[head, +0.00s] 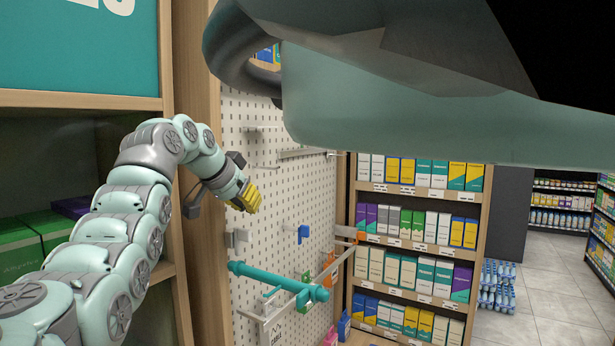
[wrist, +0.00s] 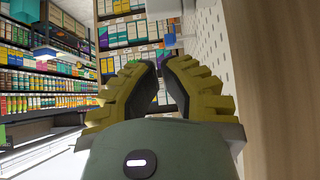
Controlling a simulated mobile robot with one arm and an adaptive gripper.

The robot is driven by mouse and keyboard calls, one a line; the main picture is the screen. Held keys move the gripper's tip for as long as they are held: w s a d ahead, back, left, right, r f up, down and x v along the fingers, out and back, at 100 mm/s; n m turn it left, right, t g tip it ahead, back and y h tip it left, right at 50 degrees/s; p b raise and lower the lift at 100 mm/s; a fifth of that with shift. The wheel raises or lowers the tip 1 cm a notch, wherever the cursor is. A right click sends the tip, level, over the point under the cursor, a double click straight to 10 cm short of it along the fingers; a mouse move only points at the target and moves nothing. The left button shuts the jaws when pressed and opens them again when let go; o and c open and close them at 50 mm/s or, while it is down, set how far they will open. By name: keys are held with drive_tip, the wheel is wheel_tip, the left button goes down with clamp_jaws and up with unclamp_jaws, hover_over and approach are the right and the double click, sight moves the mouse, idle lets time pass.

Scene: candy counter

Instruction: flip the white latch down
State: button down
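My gripper (head: 246,196) is in front of the upper left part of the white pegboard (head: 318,205) in the head view, touching nothing that I can make out. Its yellow fingers in the wrist view (wrist: 161,68) are partly apart, with shelf boxes showing through the gap and nothing held. I cannot pick out the white latch with certainty. A pale grey-white fitting (head: 237,238) sits on the pegboard just below my gripper. A blue fitting (head: 303,234) is to its right. How either one is turned is too small to tell.
A teal bar (head: 275,279) sticks out low in front of the pegboard, with a pale rail (head: 262,312) under it. An orange fitting (head: 329,266) is near the pegboard's right edge. Shelves of boxes (head: 418,225) stand behind. A wooden post (head: 192,120) borders the left.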

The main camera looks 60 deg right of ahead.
sight(246, 234)
drive_tip(key=shift+f+p, duration=1.6)
drive_tip(key=shift+f, duration=0.1)
drive_tip(key=shift+f, duration=0.1)
wheel_tip(246, 234, down, 2)
drive_tip(key=b, duration=0.5)
drive_tip(key=shift+w, duration=0.1)
drive_tip(key=f+b, duration=0.1)
drive_tip(key=b, duration=0.3)
drive_tip(key=shift+a+f+b, duration=0.1)
drive_tip(key=shift+f+b, duration=0.3)
drive_tip(key=shift+r, duration=0.25)
